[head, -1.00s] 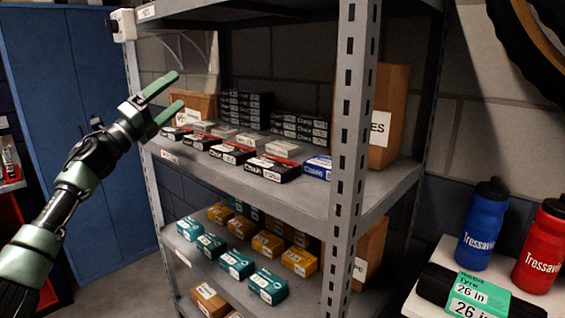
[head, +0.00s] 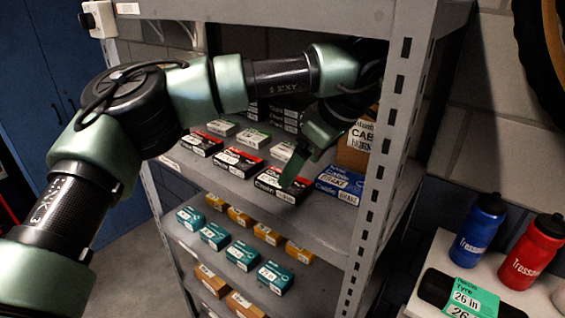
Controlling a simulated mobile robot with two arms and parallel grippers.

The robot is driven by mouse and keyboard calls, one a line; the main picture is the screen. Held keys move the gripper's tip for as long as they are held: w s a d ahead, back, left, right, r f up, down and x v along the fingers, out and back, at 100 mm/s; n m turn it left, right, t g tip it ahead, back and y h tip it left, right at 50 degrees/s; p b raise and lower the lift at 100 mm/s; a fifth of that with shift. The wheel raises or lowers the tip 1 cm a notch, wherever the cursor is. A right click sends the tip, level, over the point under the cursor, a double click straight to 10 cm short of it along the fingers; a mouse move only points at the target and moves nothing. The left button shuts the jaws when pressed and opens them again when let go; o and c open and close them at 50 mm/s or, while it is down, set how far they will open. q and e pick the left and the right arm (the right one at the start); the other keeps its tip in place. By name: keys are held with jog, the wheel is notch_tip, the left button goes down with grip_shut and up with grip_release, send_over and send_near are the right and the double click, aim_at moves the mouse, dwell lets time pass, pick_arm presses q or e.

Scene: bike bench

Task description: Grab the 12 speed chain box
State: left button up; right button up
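Several small chain boxes lie on the upper shelf. The front row has black boxes with red and white, at the left (head: 201,143), in the middle (head: 238,163) and at the right (head: 268,183). Their speed labels are too small to read, so I cannot tell which is the 12 speed one. My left arm reaches across the shelf from the left. My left gripper (head: 300,165) points down over the right front chain box, and a green finger hides part of it. I cannot tell whether it touches the box or how wide the fingers are. My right gripper is not in view.
A blue cable box (head: 339,185) lies just right of the gripper. White-and-green boxes (head: 223,128) lie behind the front row. A cardboard box (head: 352,157) stands behind the grey shelf post (head: 378,200). Bottles (head: 478,230) stand at right.

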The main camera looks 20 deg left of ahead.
pick_arm(q)
jog(key=shift+s+a+r+y, duration=0.1)
jog(key=shift+a+r+y, duration=0.25)
jog(key=shift+r+y, duration=0.2)
jog(key=shift+a+f, duration=0.15)
jog(key=shift+f, duration=0.1)
jog(key=p+x, duration=0.1)
jog(key=x, duration=0.1)
jog(key=p+x, duration=0.1)
jog(key=x, duration=0.1)
jog(key=p+x, duration=0.1)
jog(key=x, duration=0.1)
jog(key=shift+w+p, duration=0.35)
jog(key=shift+w, duration=0.05)
jog(key=shift+f, duration=0.5)
jog(key=shift+w, duration=0.1)
jog(key=c, duration=1.8)
